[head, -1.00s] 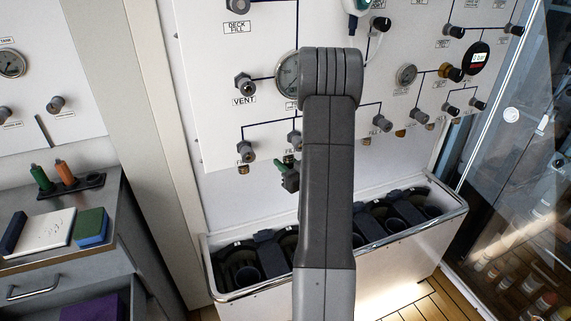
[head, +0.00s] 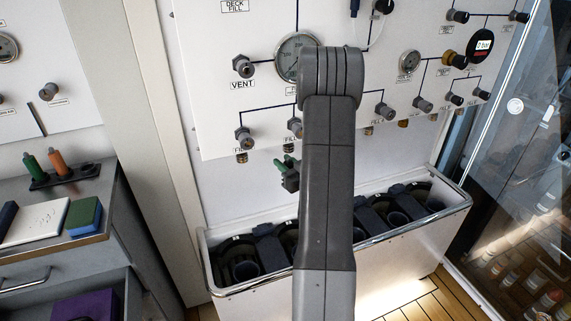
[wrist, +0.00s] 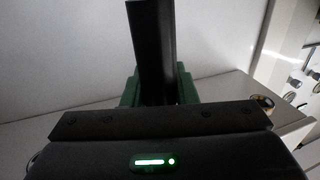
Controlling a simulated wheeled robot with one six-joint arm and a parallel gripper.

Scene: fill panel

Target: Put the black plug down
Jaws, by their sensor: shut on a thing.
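The black plug (wrist: 152,45) stands up tall and dark in the middle of the wrist view. My gripper (wrist: 158,92) is shut on it, with a green finger pad on each side. In the head view my gripper (head: 284,168) shows only in part, as a green finger and a dark body left of my arm, in front of the white wall under the panel. My arm hides the rest of it, and I cannot make out the plug there.
A white trough (head: 390,243) with a metal rim and dark round holders stands below the panel. The white panel (head: 215,100) carries gauges, valves and fittings. A grey bench (head: 75,200) is at the left, and a glass door (head: 520,170) at the right.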

